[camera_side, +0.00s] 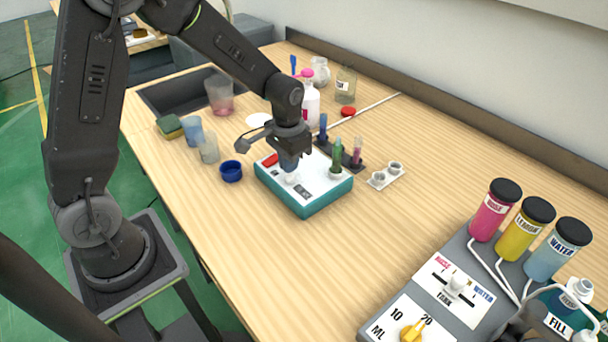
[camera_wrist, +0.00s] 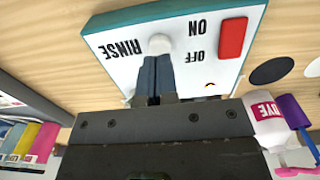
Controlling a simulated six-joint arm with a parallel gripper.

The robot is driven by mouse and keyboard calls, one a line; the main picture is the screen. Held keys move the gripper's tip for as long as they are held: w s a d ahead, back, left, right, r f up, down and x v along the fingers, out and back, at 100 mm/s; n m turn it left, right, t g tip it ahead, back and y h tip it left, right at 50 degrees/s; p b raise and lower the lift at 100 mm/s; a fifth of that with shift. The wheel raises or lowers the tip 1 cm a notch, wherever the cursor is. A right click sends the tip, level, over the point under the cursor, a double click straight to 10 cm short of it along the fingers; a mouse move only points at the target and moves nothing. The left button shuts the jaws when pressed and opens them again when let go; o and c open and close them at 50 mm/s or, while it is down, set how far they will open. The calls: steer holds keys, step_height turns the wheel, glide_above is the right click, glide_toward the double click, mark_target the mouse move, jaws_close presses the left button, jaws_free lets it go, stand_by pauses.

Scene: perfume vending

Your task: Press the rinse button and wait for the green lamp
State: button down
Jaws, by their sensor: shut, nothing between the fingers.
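The rinse machine is a teal box with a white top (camera_side: 315,194); it also shows in the wrist view (camera_wrist: 110,70), upside down, with RINSE, ON and OFF lettering. The round white rinse button (camera_wrist: 159,43) sits beside the RINSE label and shows in the side view (camera_side: 291,178). A red switch (camera_wrist: 232,37) is by ON and OFF. My gripper (camera_side: 289,166) points down over the button, fingers shut and empty. In the wrist view its fingertips (camera_wrist: 157,60) are right at the button; I cannot tell if they touch. I cannot make out a lit green lamp.
A tube of green liquid (camera_side: 337,155) stands at the machine's back corner, near a dark tube rack (camera_side: 352,165). The mixing station (camera_side: 430,300) stands front right. Table in front of the machine is clear.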

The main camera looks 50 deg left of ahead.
steer(key=shift+r, duration=1.7)
steer(key=shift+r, duration=0.25)
steer(key=s+d+r+t, duration=0.2)
steer(key=s+r, duration=0.5)
steer(key=s, duration=0.2)
steer(key=s+d+r+t, duration=0.1)
steer(key=s+r+t, duration=0.2)
steer(key=s+r, duration=0.4)
steer(key=shift+s+d+t, duration=0.3)
steer(key=shift+s+d, duration=0.05)
steer(key=shift+s, duration=0.6)
